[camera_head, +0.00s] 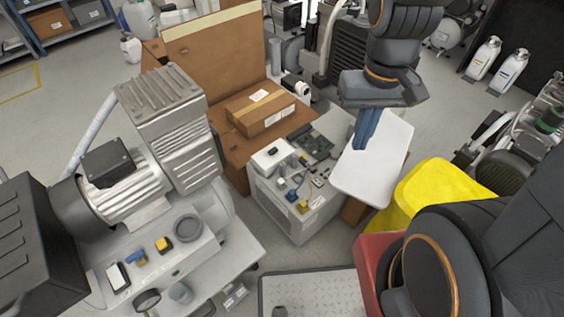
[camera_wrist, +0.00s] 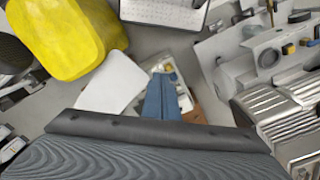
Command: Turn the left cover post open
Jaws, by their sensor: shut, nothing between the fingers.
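A white cabinet (camera_head: 298,212) stands in the middle of the head view, with its top uncovered. Small parts, including blue and yellow ones (camera_head: 297,200), sit on top. A flat white panel (camera_head: 376,165) lies at its right side; the panel also shows in the wrist view (camera_wrist: 112,82). I cannot tell which part is the left cover post. My gripper (camera_head: 362,143) is shut and empty, with blue fingers pointing down, and it hides part of the panel. In the wrist view the fingers (camera_wrist: 161,92) hide part of the cabinet top.
A large grey compressor (camera_head: 125,190) with knobs on its base stands at the left. A cardboard box (camera_head: 262,110) sits on brown board behind the cabinet. A yellow cover (camera_head: 425,190) is at the right. A tread plate (camera_head: 315,292) lies in front.

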